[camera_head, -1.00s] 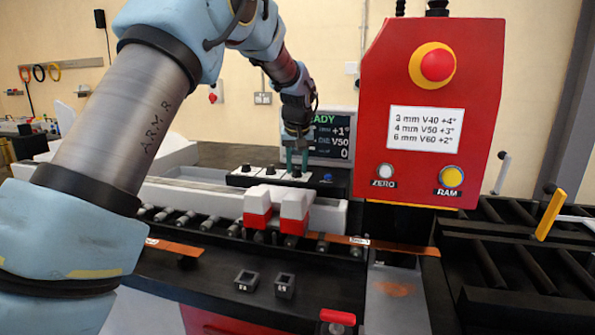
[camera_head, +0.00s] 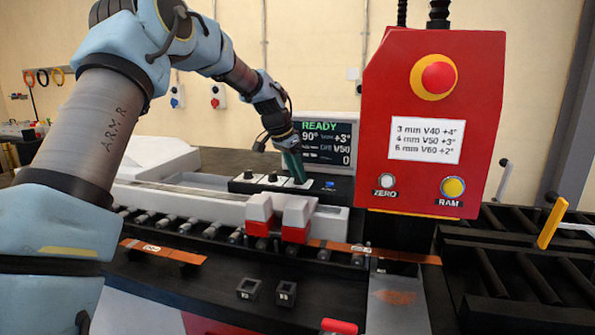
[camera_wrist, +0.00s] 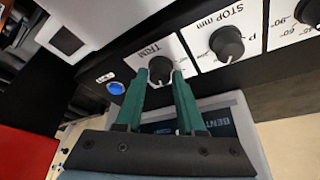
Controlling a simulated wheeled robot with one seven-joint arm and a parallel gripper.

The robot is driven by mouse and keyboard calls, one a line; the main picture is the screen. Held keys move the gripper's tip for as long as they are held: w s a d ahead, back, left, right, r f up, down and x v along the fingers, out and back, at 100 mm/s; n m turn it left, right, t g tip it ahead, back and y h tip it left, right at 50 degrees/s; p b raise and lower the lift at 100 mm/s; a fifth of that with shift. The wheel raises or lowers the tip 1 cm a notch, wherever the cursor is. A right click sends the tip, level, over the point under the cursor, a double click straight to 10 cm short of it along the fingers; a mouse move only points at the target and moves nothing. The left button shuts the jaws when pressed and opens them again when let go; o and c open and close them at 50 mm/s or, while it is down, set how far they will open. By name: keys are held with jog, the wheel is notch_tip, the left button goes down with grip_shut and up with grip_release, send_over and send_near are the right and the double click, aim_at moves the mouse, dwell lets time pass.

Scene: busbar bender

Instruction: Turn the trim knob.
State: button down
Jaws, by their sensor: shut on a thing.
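The trim knob (camera_wrist: 160,67) is a dark round knob on a white plate labelled TRIM, seen upside down in the wrist view. My gripper (camera_wrist: 161,78) has its two green fingers on either side of the knob, shut on it. In the head view my gripper (camera_head: 297,174) comes down tilted onto the right-hand knob of the control box, and its fingers hide most of that knob. The display (camera_head: 326,143) behind reads READY, 90°, +3°, V50 and 0.
A STOP mm knob (camera_wrist: 227,43) and a blue button (camera_wrist: 116,88) flank the trim knob. A red panel (camera_head: 432,120) with an emergency stop (camera_head: 438,78) stands to the right; its card (camera_head: 426,139) lists 4 mm V50 +3°. Red-and-white blocks (camera_head: 297,216) stand in front.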

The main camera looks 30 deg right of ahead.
jog(key=shift+w+m+g+p, duration=0.1)
jog(key=shift+m+g+p, duration=0.4)
jog(key=shift+m, duration=1)
jog(key=shift+f, duration=0.1)
jog(key=c, duration=0.5)
grip_release()
jog(key=b+v, duration=0.3)
jog(key=v, duration=0.8)
jog(key=shift+w+d, duration=0.1)
